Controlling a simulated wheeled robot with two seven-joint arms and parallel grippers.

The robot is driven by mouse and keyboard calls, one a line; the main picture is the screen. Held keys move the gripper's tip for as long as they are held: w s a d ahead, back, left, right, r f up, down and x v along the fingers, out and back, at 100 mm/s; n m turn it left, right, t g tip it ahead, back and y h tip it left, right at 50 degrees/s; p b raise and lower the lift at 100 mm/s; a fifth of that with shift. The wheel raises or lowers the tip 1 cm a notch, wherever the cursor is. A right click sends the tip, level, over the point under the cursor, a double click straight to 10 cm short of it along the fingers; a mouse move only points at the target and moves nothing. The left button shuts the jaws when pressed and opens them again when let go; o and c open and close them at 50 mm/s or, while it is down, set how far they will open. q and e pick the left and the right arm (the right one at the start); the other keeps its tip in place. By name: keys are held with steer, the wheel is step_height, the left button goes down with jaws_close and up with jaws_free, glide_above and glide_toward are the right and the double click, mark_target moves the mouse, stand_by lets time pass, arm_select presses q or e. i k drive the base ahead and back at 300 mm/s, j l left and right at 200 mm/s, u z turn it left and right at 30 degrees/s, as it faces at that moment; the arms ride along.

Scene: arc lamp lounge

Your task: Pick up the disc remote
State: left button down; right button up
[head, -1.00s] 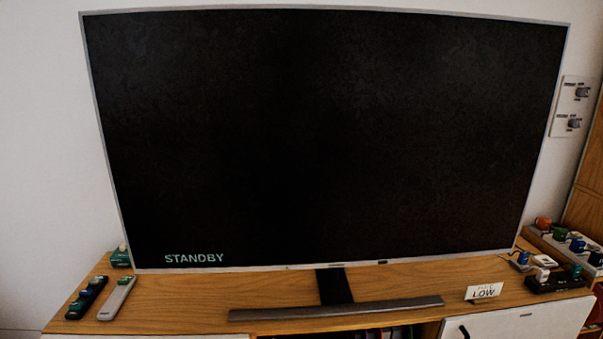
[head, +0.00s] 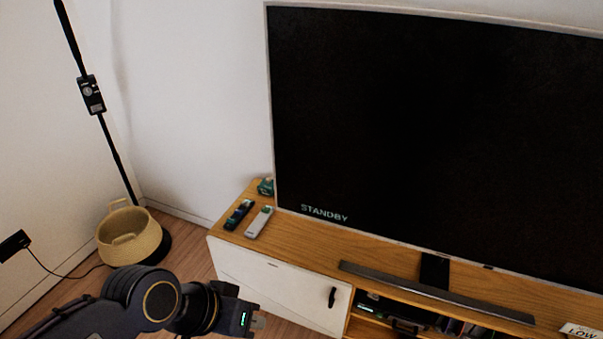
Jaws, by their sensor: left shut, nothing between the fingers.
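Two remotes lie side by side on the left end of the wooden TV cabinet (head: 290,234). One is a dark remote (head: 239,214) with coloured parts on top. The other is a light grey remote (head: 259,222) with a green part at its far end. I cannot read any label that tells which is the disc remote. My left gripper (head: 259,323) is shut and empty, low in the picture in front of the cabinet, apart from both remotes. My right gripper is not in view.
A large TV (head: 430,120) showing STANDBY stands on the cabinet behind a grey bar (head: 430,291). A small green item (head: 265,187) sits behind the remotes. A woven basket (head: 130,238) and a black lamp pole (head: 117,158) stand at left. Floor between basket and cabinet is clear.

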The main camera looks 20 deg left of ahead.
mark_target(258, 224)
steer(key=u, duration=1.15)
